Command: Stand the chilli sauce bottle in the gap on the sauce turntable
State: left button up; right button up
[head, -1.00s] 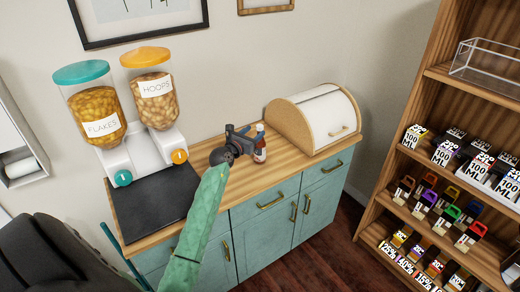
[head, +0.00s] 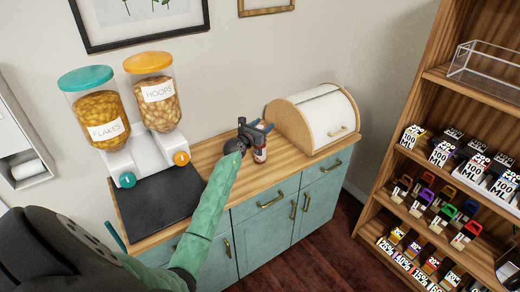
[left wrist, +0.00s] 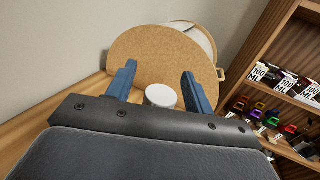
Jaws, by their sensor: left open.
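A small bottle (head: 260,155) with a reddish-brown body and a pale label stands upright on the wooden counter, left of the bread bin. Its label is too small to read, so I cannot confirm it is the chilli sauce. My left gripper (head: 262,126) is open at the bottle's top and partly hides it. No sauce turntable shows in these views. My right gripper is not in view.
A bread bin (head: 297,127) stands just beyond the gripper. Two cereal dispensers (head: 130,115) and a dark mat (head: 160,197) are on the counter's left. A tall wooden shelf (head: 398,150) with several small boxes stands at right. Bare counter (head: 207,152) lies between dispensers and bottle.

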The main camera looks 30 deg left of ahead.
pick_arm(q)
grip_shut()
